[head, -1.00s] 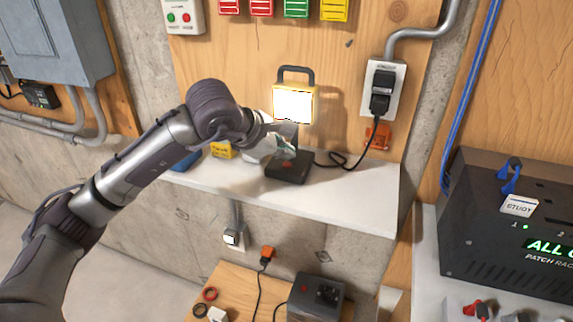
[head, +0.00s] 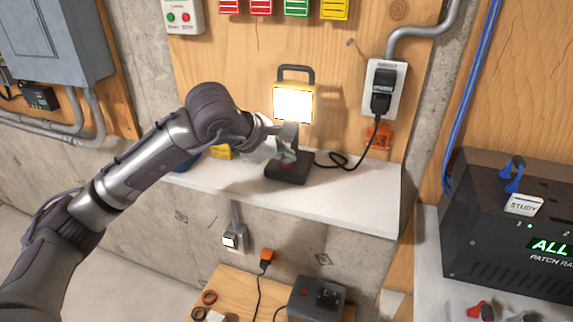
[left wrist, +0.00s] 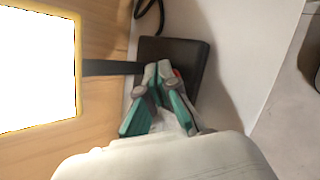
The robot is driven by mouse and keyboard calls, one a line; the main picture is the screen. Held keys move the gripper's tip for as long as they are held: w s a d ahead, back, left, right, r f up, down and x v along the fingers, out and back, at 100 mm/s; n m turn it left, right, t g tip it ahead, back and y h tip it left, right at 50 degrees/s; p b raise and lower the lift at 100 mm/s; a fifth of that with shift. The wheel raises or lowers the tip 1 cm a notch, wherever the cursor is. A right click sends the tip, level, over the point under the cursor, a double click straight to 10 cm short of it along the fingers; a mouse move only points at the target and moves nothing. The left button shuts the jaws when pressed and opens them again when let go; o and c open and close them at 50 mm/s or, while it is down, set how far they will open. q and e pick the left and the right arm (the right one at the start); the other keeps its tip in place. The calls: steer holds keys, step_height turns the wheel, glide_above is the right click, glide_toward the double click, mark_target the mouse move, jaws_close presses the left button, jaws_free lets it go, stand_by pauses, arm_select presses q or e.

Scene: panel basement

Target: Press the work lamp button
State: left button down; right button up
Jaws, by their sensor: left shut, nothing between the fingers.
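The work lamp (head: 293,103) has a yellow frame, a dark handle and a bright white glowing face. It stands on a dark post and a black base (head: 297,176) on the white shelf. Its red button on the base is mostly hidden by my fingers; a sliver of the button (left wrist: 177,73) shows in the left wrist view. My left gripper (head: 286,157) is shut and empty, with its fingertips over the base at the button. In the left wrist view the closed fingertips (left wrist: 163,68) overlap the button; I cannot tell whether they touch it. My right gripper is not in view.
The white shelf (head: 350,200) is clear to the right of the base, apart from a black cable running to the wall outlet (head: 382,90). A yellow object (head: 220,152) sits behind my left arm. A black patch rack (head: 510,230) stands at the right.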

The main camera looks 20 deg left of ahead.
mark_target(285, 166)
arm_select(q)
steer(key=shift+f, duration=0.25)
stand_by(0.5)
steer(key=shift+r, duration=0.85)
steer(key=shift+r+p, duration=1.5)
steer(key=shift+r, duration=1.05)
steer(key=shift+f, duration=0.1)
